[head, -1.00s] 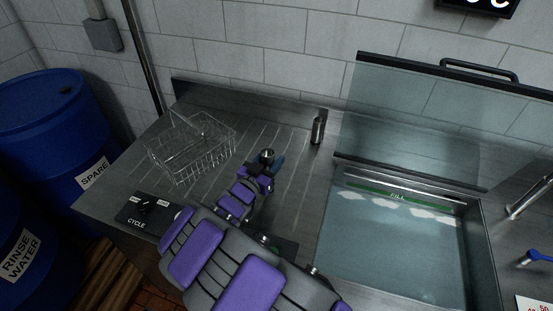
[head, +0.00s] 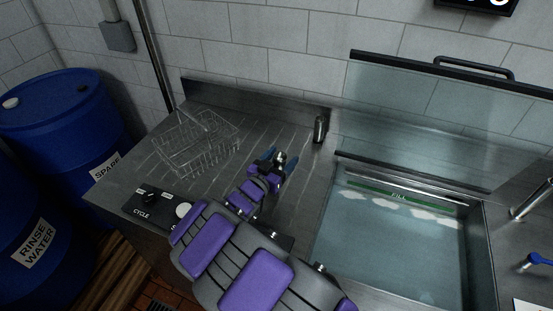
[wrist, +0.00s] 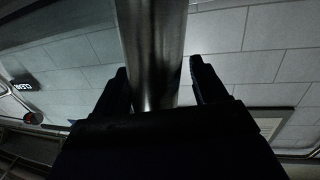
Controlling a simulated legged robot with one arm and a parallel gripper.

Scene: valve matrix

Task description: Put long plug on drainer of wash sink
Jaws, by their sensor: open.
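A metal cylinder, likely the long plug (head: 320,128), stands upright on the steel counter, left of the sink. The wash sink (head: 395,245) holds bluish water with pale patches at its back edge; I cannot make out a drainer in it. My gripper (head: 278,158) is above the counter, left of and nearer than the plug, its fingers apart and pointing toward the back. In the wrist view a shiny metal cylinder (wrist: 155,45) shows between the open fingers (wrist: 158,68); I cannot tell how far beyond the fingertips it is.
A wire basket (head: 196,143) stands on the counter left of my gripper. A raised glass lid (head: 430,115) is behind the sink. A CYCLE control panel (head: 155,205) is at the front left, blue barrels (head: 62,120) beyond it. A faucet (head: 532,200) is at the right.

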